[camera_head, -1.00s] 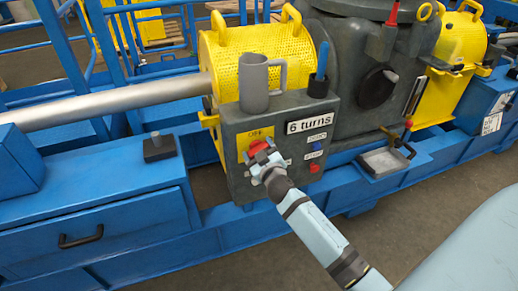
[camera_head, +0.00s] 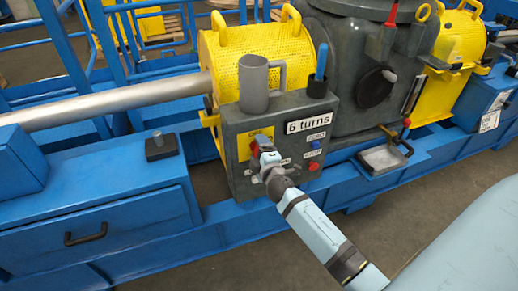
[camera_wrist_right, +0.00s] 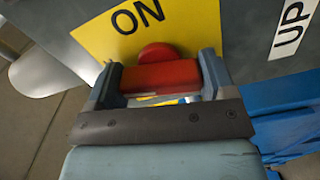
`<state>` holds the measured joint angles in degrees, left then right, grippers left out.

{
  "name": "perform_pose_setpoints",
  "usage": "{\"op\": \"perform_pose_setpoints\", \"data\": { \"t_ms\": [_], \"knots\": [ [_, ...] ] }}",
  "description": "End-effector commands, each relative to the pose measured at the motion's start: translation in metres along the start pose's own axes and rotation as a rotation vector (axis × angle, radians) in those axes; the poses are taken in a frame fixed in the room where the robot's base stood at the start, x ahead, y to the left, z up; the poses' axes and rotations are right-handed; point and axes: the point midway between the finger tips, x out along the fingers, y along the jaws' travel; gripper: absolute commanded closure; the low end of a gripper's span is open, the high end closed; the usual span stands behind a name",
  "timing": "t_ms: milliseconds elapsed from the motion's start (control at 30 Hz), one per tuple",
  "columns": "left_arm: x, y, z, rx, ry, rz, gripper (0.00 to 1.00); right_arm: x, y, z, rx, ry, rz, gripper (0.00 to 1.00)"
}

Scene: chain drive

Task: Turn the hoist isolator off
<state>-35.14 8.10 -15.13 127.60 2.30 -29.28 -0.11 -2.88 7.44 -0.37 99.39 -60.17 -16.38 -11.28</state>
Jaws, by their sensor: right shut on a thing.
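The hoist isolator is a red handle (camera_wrist_right: 160,76) on a yellow plate (camera_wrist_right: 105,32) marked ON, on the front of a dark grey control box (camera_head: 234,178). In the wrist view the handle lies between the two fingers of my right gripper (camera_wrist_right: 160,70), which is shut on it. A round red part shows just beyond the handle. In the head view my right gripper (camera_head: 259,150) covers most of the isolator, with only a bit of red showing at its left. The lower part of the plate is hidden by the gripper. My left gripper is not in view.
A grey mug (camera_head: 254,88) and a dark cup with a blue item (camera_head: 321,66) stand on the box. A shallow tray (camera_head: 383,159) is further right.

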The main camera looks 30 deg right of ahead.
Motion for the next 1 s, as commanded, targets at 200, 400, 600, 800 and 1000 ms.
{"op": "perform_pose_setpoints", "data": {
  "t_ms": [200, 400, 600, 800, 1000],
  "knots": [
    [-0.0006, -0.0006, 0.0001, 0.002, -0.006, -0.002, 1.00, -0.0003, 0.0000, -0.0005, -0.127, 0.001, -0.001, 0.47],
    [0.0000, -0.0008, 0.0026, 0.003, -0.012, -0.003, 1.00, -0.0004, -0.0003, -0.0006, -0.196, 0.001, -0.001, 0.47],
    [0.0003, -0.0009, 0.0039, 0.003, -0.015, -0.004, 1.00, -0.0004, -0.0005, -0.0006, -0.222, 0.002, -0.001, 0.47],
    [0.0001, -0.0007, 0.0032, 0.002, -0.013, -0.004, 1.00, -0.0004, -0.0006, -0.0005, -0.226, 0.002, -0.001, 0.47],
    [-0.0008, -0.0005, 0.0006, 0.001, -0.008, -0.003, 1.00, -0.0004, -0.0007, -0.0005, -0.226, 0.002, -0.001, 0.19]
  ]
}}
